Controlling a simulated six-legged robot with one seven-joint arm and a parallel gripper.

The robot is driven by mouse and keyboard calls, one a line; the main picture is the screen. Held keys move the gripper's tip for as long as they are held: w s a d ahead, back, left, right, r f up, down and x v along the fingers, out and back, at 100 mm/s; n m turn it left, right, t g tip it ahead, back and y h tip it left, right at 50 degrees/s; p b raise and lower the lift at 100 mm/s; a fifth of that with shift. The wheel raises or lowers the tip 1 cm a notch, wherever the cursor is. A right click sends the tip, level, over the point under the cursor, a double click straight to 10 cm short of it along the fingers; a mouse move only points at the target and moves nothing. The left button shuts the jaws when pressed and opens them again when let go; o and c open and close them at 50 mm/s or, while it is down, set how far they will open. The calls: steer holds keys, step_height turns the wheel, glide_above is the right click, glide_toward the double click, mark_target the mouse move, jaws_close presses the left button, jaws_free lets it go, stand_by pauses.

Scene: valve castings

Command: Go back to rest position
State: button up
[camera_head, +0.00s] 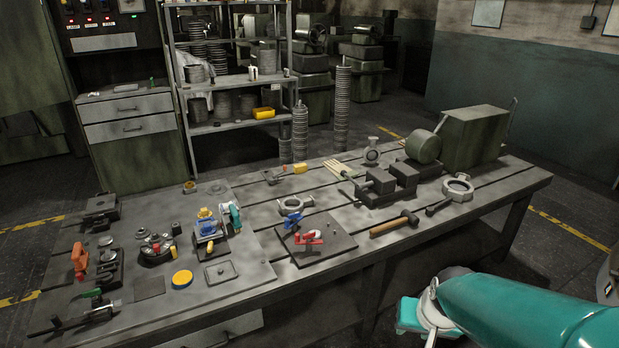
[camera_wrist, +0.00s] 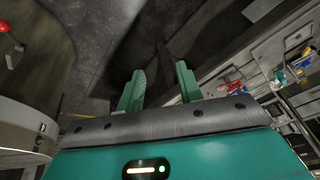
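My gripper shows in the wrist view (camera_wrist: 160,88) with its two green fingers spread apart. It is open, with nothing between the fingers, and dark floor lies beyond them. In the head view my teal arm enters from the lower right, off the front edge of the workbench (camera_head: 340,222). The fingers cannot be made out in the head view. The gripper is apart from the bench and touches nothing that I can see.
The bench bears a hammer (camera_head: 394,224), a vise (camera_head: 383,186), a green grinder-like machine (camera_head: 473,138), a dark plate with a red clamp (camera_head: 308,238) and several castings. A shelf rack (camera_head: 228,82) stands behind. A round pale object (camera_wrist: 25,130) shows left in the wrist view.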

steer(key=s+a+r+n, duration=0.1)
steer(key=s+a+r, duration=0.1)
steer(key=s+r, duration=0.2)
steer(key=s+a+r+n+t, duration=0.1)
steer(key=s+a+r, duration=0.2)
steer(key=s+r, duration=0.2)
step_height(320, 180, up, 4)
steer(key=shift+s+a+f+n+t, duration=0.15)
steer(key=shift+s+a+n+t, duration=0.15)
steer(key=shift+d, duration=0.2)
